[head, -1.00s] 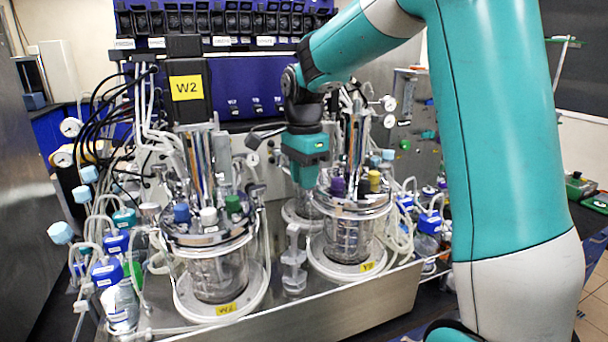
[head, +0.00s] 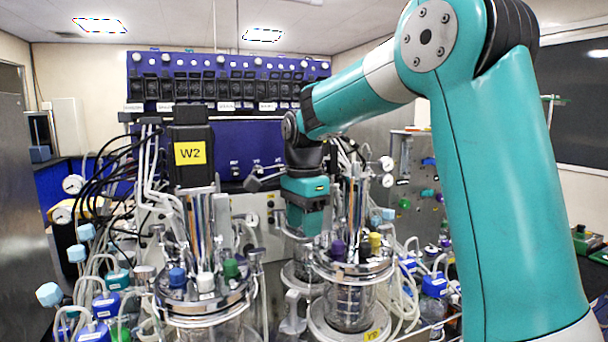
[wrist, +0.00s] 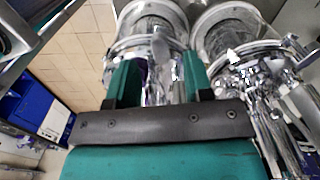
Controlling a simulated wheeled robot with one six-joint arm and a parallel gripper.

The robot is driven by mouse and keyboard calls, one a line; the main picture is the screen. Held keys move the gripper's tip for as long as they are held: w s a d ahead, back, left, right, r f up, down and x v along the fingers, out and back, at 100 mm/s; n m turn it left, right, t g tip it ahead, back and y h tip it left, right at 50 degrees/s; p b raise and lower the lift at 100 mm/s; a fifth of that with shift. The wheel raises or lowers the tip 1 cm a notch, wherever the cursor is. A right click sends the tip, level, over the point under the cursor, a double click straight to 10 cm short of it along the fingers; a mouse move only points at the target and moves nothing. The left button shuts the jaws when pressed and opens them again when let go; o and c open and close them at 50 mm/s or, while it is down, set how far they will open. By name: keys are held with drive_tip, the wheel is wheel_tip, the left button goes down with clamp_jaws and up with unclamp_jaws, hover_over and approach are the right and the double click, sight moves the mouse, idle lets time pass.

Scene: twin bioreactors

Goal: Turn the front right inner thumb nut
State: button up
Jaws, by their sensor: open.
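The right glass vessel (head: 348,308) has a shiny metal lid (head: 352,268) with a purple cap (head: 338,248) and a yellow cap (head: 375,243). My gripper (head: 305,230) points down at the left edge of this lid, left of the purple cap. In the wrist view my gripper (wrist: 160,76) is open, its two green fingers apart, with shiny metal lid parts between and beyond them. I cannot pick out the single thumb nut; it is too small or hidden among the bright metal. Contact cannot be told.
The left vessel's lid (head: 205,298) with blue, white and green caps stands close by on the left. Tubes, metal posts and blue-capped bottles (head: 433,285) crowd around both vessels. Tiled floor shows in the wrist view.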

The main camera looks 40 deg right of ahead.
sight(304, 242)
wheel_tip(304, 242, up, 14)
drive_tip(key=shift+b, duration=0.3)
drive_tip(key=shift+f, duration=0.1)
